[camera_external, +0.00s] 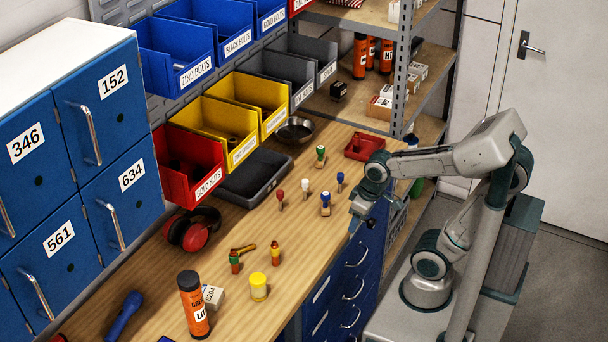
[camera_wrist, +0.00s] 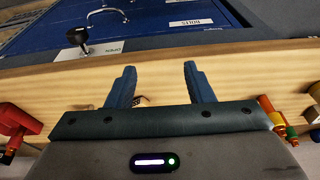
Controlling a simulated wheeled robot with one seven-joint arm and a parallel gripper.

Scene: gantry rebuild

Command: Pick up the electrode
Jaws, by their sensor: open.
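Several small pegs with coloured heads stand on the wooden bench: a red one (camera_external: 280,198), a white one (camera_external: 305,187), blue ones (camera_external: 325,200) (camera_external: 340,180) and a green one (camera_external: 320,154). I cannot tell which thing is the electrode. My gripper (camera_external: 357,222) is open and empty near the bench's front edge, right of the pegs. In the wrist view its two blue fingers (camera_wrist: 161,80) stand apart over the wood. A small brown piece (camera_wrist: 142,101) shows beside the left finger, partly hidden.
Banded pieces (camera_external: 235,261) (camera_external: 275,252), a yellow-lidded pot (camera_external: 258,287) and an orange can (camera_external: 192,304) stand nearer the camera. Red ear defenders (camera_external: 193,229), bins (camera_external: 195,168) and a red tray (camera_external: 364,146) line the bench. Blue drawers (camera_external: 346,262) lie below its front edge.

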